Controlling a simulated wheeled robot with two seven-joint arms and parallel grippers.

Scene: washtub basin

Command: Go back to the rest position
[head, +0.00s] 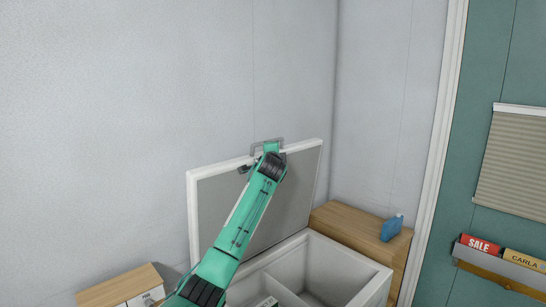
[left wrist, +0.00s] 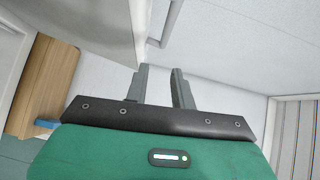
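A white chest (head: 345,262) stands at the lower middle of the head view. Its lid (head: 222,200) is raised and tilted back near the wall, grey inner face showing. A metal handle (head: 272,143) sits on the lid's top edge; it also shows in the left wrist view (left wrist: 168,22). My left arm reaches up across the lid, with its gripper (head: 262,164) at the top edge close to the handle. In the left wrist view my left gripper (left wrist: 160,88) has its two fingers apart with nothing between them. The handle lies beyond the fingertips. My right gripper is not in view.
A wooden cabinet (head: 350,222) with a blue item (head: 391,228) on top stands right of the chest. Another wooden unit (head: 120,286) is at the lower left. A rack with signs (head: 500,262) hangs on the green wall. The chest's inside has a divider.

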